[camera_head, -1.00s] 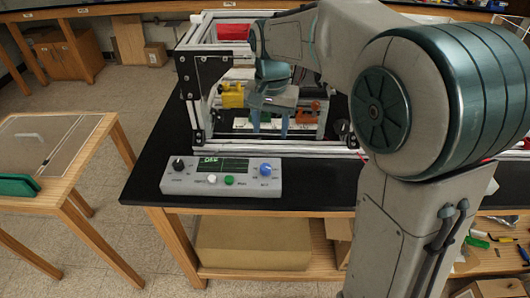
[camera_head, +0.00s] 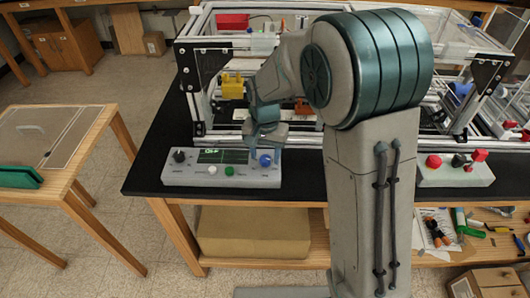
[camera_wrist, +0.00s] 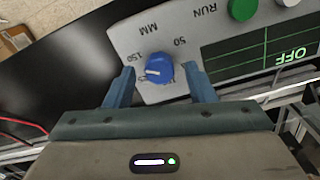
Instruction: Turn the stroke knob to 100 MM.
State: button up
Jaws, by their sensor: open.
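The stroke knob (camera_wrist: 159,67) is a blue dial with a white pointer mark on a light grey control box (camera_wrist: 128,38). In the wrist view the labels 150, 50 and MM are legible around it; 100 is not clearly readable. The pointer mark sits on the knob's left side in that view. My gripper (camera_wrist: 160,72) is open, one finger on each side of the knob, with visible gaps. In the head view the blue knob (camera_head: 265,160) shows at the box's right end, close to my gripper (camera_head: 266,150). The display (camera_head: 222,156) reads OFF.
The box also has a black knob (camera_head: 179,156), a white button (camera_head: 212,169) and a green button (camera_head: 229,171). An aluminium extrusion frame (camera_head: 190,70) stands behind on the black bench. A second box with red knobs (camera_head: 455,175) sits at right. Bare bench lies left of the control box.

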jog(key=shift+f, duration=0.2)
jog(key=c, duration=1)
